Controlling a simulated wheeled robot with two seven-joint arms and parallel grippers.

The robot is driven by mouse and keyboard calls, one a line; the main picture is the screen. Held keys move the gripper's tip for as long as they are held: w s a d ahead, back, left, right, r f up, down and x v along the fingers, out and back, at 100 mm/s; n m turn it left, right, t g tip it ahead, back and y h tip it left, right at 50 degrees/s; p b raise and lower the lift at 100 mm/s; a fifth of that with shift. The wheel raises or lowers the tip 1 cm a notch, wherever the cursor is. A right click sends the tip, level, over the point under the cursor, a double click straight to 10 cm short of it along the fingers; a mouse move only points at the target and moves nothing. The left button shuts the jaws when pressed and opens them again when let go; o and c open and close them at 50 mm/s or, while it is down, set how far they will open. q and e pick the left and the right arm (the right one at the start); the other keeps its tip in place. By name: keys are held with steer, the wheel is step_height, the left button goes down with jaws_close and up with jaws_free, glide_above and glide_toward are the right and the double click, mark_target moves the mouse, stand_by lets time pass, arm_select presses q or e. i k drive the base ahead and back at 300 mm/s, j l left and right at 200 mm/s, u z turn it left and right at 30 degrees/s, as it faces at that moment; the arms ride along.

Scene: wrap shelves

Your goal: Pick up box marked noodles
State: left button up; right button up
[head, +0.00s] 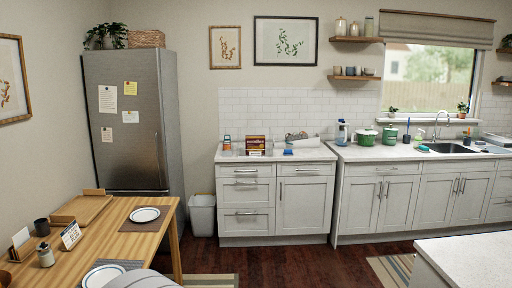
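No box with a readable noodles marking shows from here. A small stack of boxes (255,144) in dark red, yellow and brown stands on the left white counter (318,154) against the tiled wall. Their print is too small to read, so I cannot tell whether one is the noodles box. Neither of my grippers is in view.
A wooden table (115,213) with plates (145,214) stands at front left. A steel fridge (130,120) and a white bin (202,214) are left of the counter. A pale island (465,260) is at front right. Dark floor (290,262) lies open between.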

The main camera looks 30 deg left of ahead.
mark_target(252, 142)
steer(key=i+j+u, duration=0.35)
steer(key=i, duration=0.15)
steer(key=i+j+u, duration=0.1)
steer(key=i+u, duration=0.25)
steer(key=i, duration=0.2)
